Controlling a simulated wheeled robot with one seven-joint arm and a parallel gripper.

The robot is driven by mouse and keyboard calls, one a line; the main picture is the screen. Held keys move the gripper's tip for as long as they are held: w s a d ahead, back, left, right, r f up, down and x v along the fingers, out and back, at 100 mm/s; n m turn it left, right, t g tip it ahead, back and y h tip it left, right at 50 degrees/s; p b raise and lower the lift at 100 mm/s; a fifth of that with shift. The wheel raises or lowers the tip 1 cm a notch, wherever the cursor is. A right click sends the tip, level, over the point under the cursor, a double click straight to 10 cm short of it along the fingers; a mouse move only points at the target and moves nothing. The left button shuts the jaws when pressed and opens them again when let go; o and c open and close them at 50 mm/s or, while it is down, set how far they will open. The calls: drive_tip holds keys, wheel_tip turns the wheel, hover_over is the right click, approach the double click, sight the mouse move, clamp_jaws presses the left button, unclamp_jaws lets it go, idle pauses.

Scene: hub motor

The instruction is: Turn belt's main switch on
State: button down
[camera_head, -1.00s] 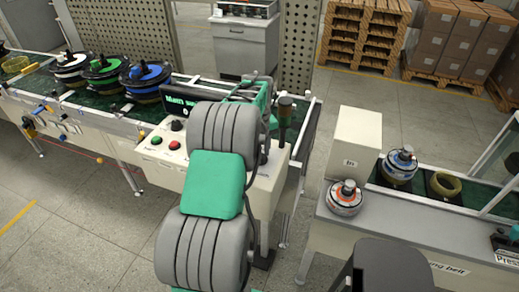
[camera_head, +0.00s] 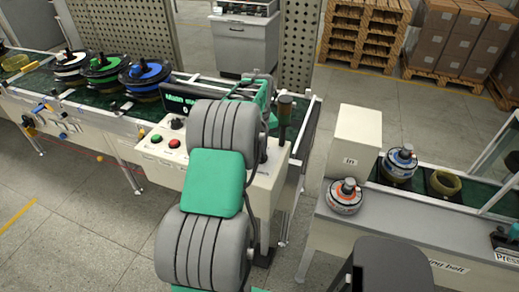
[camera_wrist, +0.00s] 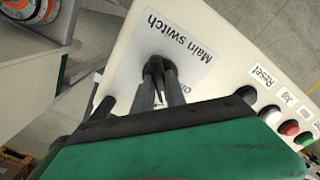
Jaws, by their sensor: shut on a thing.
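The main switch (camera_wrist: 153,66) is a black knob on the white control panel (camera_wrist: 205,65), beside a label reading "Main switch" and part of another word. My gripper (camera_wrist: 160,78) is shut on this knob in the wrist view, with its dark fingers on both sides of it. The fingers cover much of the knob, so I cannot tell its exact turn position. In the head view the control box (camera_head: 265,182) stands at the belt's end. My grey and green arm hides the switch and most of my gripper there.
A black knob by the "Reset" label (camera_wrist: 262,75), a red button (camera_wrist: 289,128) and a green button (camera_wrist: 304,138) sit close by on the panel. A dark post (camera_head: 285,118) rises behind. Several wheel hubs lie on the belt; a second station (camera_head: 345,215) is at right.

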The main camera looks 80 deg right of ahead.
sight(260, 151)
drive_tip(key=shift+m, duration=0.4)
drive_tip(key=m+b, duration=0.1)
drive_tip(key=m, duration=0.2)
drive_tip(key=shift+m+b, duration=0.55)
drive_tip(key=shift+m, duration=1.95)
drive_tip(key=shift+r, duration=0.1)
drive_tip(key=c, duration=1.4)
unclamp_jaws()
drive_tip(key=shift+o, duration=0.2)
wheel_tip(260, 151, up, 8)
drive_tip(key=shift+f+b, duration=0.15)
drive_tip(key=shift+b, duration=0.5)
